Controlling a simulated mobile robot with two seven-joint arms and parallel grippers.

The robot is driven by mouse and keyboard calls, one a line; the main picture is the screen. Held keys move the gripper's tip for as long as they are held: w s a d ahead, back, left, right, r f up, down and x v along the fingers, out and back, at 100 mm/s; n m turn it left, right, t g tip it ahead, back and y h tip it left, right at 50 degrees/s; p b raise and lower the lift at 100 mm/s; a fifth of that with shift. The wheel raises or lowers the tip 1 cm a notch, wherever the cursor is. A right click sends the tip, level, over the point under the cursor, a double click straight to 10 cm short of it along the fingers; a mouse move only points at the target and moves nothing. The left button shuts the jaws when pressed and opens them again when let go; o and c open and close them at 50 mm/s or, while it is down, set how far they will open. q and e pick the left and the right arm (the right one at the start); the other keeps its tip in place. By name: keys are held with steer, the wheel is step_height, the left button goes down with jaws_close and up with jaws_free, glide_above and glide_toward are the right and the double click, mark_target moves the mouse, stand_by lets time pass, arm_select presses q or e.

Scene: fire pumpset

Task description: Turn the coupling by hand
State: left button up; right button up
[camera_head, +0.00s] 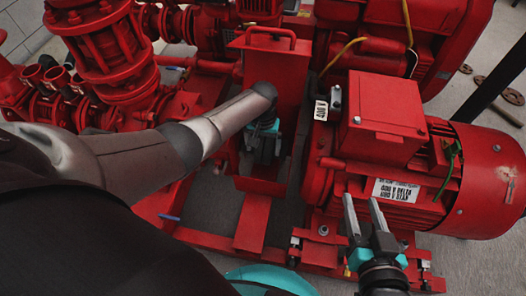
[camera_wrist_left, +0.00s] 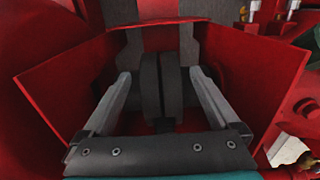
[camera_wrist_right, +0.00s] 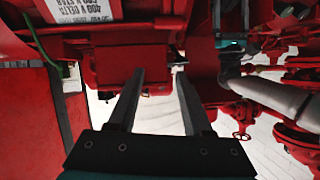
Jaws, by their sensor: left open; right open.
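The coupling (camera_wrist_left: 150,86) is a pair of dark grey discs inside a red guard box (camera_wrist_left: 70,75), seen in the left wrist view. My left gripper (camera_wrist_left: 160,74) is open, with one finger on each side of the discs; gaps show beside them. In the head view my left gripper (camera_head: 264,140) reaches down into the guard between pump and motor, and the coupling cannot be made out there. My right gripper (camera_head: 361,200) is open and empty in front of the red motor (camera_head: 420,165). Its spread fingers also show in the right wrist view (camera_wrist_right: 160,75).
A tall red guard panel (camera_head: 272,75) with a handle stands behind my left gripper. Red pump pipework (camera_head: 110,55) fills the left. The motor's terminal box (camera_head: 382,115) is at the right. Red base rails (camera_head: 252,222) cross the grey floor.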

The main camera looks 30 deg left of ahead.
arm_select(q)
steer(key=shift+f+b, duration=0.55)
steer(key=shift+f, duration=0.6)
arm_select(e)
steer(key=shift+s+a+r+m+t+y, duration=0.1)
steer(key=shift+s+a+r+t+y, duration=0.2)
steer(key=shift+t, duration=0.25)
steer(key=shift+s+a+r+m+t+y, duration=0.15)
steer(key=shift+a+r+t, duration=0.25)
steer(key=shift+t, duration=0.2)
steer(key=shift+s+a+r+m+t+y, duration=0.1)
steer(key=shift+a+r+t+y, duration=0.2)
steer(key=shift+t, duration=0.25)
arm_select(q)
steer(key=c, duration=1.4)
